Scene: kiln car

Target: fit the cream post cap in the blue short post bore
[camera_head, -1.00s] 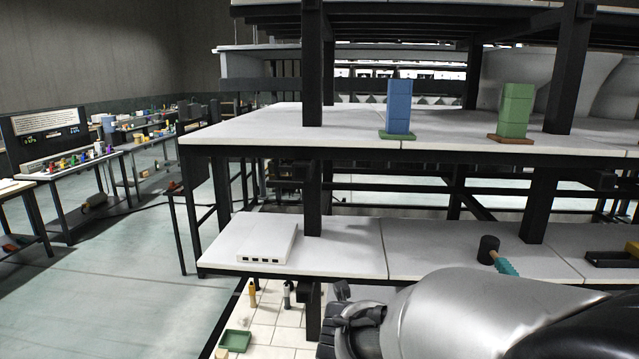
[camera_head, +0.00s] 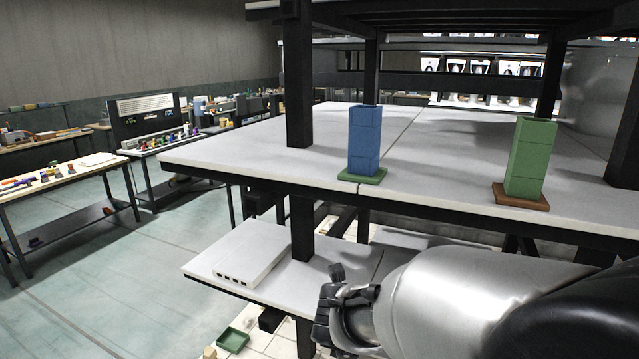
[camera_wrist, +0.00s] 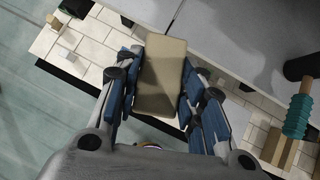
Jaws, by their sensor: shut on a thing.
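The blue short post (camera_head: 365,145) stands upright on a green base on the upper deck, near its front edge. Its top rim shows, but I cannot see down into the bore. My gripper (camera_wrist: 163,88) is shut on the cream post cap (camera_wrist: 160,75), a tan block held between the blue finger pads. In the head view my gripper (camera_head: 342,308) is below and in front of the upper deck, beside the lower shelf, well apart from the blue post. The cap cannot be made out in the head view.
A green post (camera_head: 530,160) on a brown base stands right of the blue one. A black upright (camera_head: 298,80) rises left of the blue post. A white slotted block (camera_head: 252,252) lies on the lower shelf. A dark-headed, teal-handled tool (camera_wrist: 298,115) is at right.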

